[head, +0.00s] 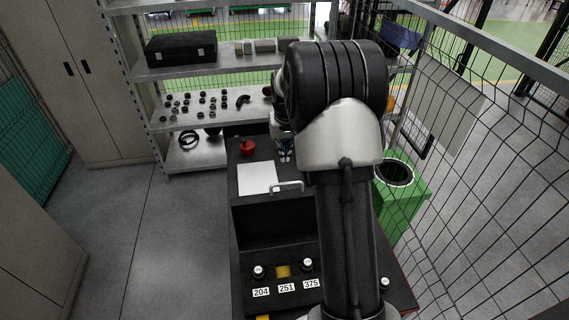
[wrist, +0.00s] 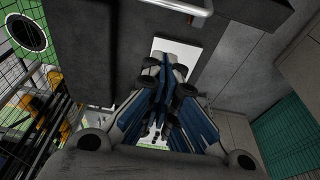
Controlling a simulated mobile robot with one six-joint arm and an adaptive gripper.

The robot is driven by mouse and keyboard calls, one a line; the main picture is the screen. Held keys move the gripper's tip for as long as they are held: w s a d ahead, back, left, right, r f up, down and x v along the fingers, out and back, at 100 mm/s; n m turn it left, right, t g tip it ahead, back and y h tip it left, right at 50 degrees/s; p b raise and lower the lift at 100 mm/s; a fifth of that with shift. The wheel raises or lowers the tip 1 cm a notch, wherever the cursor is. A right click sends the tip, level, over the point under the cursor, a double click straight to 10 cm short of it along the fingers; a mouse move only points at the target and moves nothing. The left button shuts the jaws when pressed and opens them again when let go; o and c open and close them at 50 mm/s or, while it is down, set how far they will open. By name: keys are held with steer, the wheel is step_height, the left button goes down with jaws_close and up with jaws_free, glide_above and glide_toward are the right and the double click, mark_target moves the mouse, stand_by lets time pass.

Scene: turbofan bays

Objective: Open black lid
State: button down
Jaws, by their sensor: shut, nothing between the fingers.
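The black lid (head: 270,222) is in the head view, a dark panel at the back of the black box with knobs. It appears raised, with a silver handle (head: 287,186) along its top edge. The handle also shows at the top of the wrist view (wrist: 188,8). My gripper (head: 285,150) is beyond the handle, partly hidden behind my arm in the head view. In the wrist view my gripper (wrist: 167,78) has its blue fingers closed together and empty, apart from the handle.
A white sheet (head: 257,177) and a red knob (head: 248,147) are on the dark bench behind the lid. Knobs (head: 259,271) with number labels sit in front of it. A green bin (head: 405,205) and mesh fence stand right; shelves (head: 185,70) stand behind. Floor at left is clear.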

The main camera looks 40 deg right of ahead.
step_height(320, 180, down, 8)
steer(key=s+p, duration=0.1)
steer(key=p, duration=0.1)
steer(key=shift+s+a+r, duration=0.15)
steer(key=shift+s+a, duration=0.2)
steer(key=shift+a, duration=0.05)
stand_by(0.4)
